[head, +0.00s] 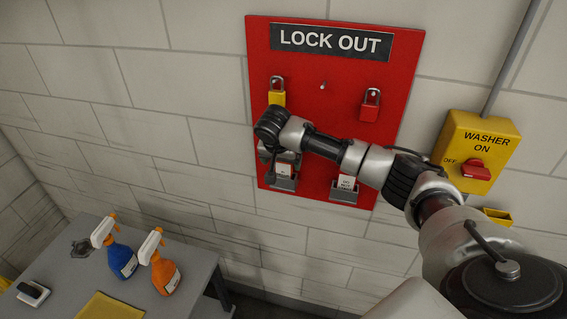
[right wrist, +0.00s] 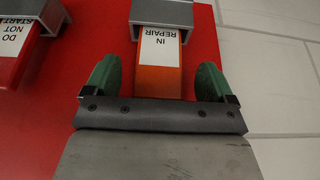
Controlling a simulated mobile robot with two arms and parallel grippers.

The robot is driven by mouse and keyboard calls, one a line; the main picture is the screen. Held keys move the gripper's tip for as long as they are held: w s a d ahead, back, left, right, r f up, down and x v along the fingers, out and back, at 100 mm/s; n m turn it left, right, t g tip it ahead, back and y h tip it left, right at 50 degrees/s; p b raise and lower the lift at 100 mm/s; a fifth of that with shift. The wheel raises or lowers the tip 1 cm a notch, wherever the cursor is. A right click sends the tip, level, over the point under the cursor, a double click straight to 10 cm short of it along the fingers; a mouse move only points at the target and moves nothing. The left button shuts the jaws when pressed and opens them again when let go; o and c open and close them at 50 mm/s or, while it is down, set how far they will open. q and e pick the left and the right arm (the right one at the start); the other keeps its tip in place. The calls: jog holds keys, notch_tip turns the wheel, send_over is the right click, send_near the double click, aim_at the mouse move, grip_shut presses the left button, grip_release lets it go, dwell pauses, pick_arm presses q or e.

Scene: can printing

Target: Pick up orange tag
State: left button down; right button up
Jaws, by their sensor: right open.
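The orange tag (right wrist: 162,80) has a white label reading "IN REPAIR" and sits in a grey holder (right wrist: 163,14) on the red board. My right gripper (right wrist: 158,82) is open, with one green fingertip on each side of the tag and gaps between them and it. In the head view the right gripper (head: 271,152) is in front of the board's lower left, and only the tag's white label (head: 283,171) shows clearly beneath it. My left gripper is in neither view.
A second tag (head: 347,182), reading "DO NOT START", sits in a holder to the right. The red lockout board (head: 335,75) carries a yellow padlock (head: 277,98) and a red padlock (head: 369,112). A yellow washer switch box (head: 476,150) is at right. A table (head: 190,262) with spray bottles stands lower left.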

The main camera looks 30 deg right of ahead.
jog(key=shift+x, duration=0.8)
jog(key=c, duration=1.2)
jog(key=shift+r, duration=0.15)
